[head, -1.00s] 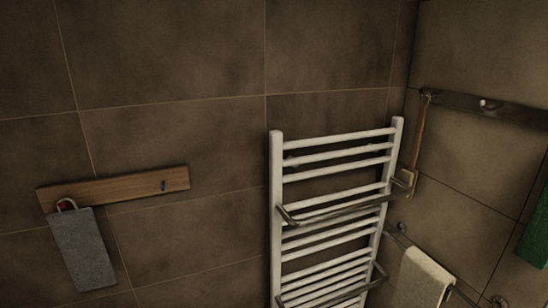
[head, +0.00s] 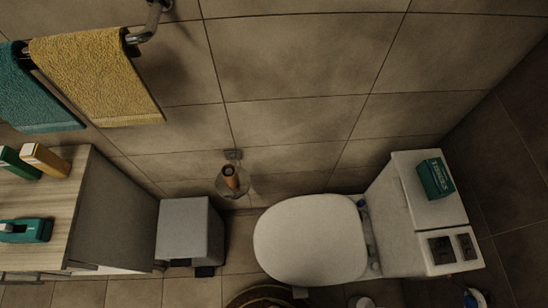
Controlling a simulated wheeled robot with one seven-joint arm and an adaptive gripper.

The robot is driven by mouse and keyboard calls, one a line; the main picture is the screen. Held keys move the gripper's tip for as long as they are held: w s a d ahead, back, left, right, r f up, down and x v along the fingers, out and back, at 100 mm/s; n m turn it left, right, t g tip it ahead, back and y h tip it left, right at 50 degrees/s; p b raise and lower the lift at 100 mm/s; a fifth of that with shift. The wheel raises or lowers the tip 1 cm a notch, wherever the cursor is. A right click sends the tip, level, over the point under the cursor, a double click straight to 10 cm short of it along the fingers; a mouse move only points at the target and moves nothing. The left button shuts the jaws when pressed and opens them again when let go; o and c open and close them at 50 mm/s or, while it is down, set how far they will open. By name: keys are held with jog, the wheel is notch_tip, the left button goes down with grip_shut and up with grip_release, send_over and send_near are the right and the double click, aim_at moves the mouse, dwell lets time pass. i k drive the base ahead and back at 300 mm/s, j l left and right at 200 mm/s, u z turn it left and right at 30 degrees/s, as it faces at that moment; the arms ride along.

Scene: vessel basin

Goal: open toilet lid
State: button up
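The toilet stands at the lower right of the head view. Its white oval lid (head: 310,240) lies flat and shut over the bowl. The hinge end of the lid is at the right, beside the white cistern (head: 395,225). My gripper is not in view.
A green box (head: 435,178) and dark flush buttons (head: 440,250) are on the cistern top. A grey bin (head: 184,230) stands left of the toilet. A wood-topped cabinet (head: 40,195) with bottles is at the left. Yellow (head: 95,65) and teal (head: 35,95) towels hang above it.

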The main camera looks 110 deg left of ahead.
aim_at(313, 241)
jog(key=k+u, duration=0.4)
jog(key=k+j+u, duration=0.1)
jog(key=u, duration=0.3)
jog(key=k+l+u, duration=0.1)
jog(key=u, duration=0.4)
jog(key=k+l+u, duration=0.1)
jog(key=u, duration=0.35)
jog(key=k+u, duration=0.15)
jog(key=u, duration=0.35)
jog(key=k+u, duration=0.15)
jog(key=u, duration=0.3)
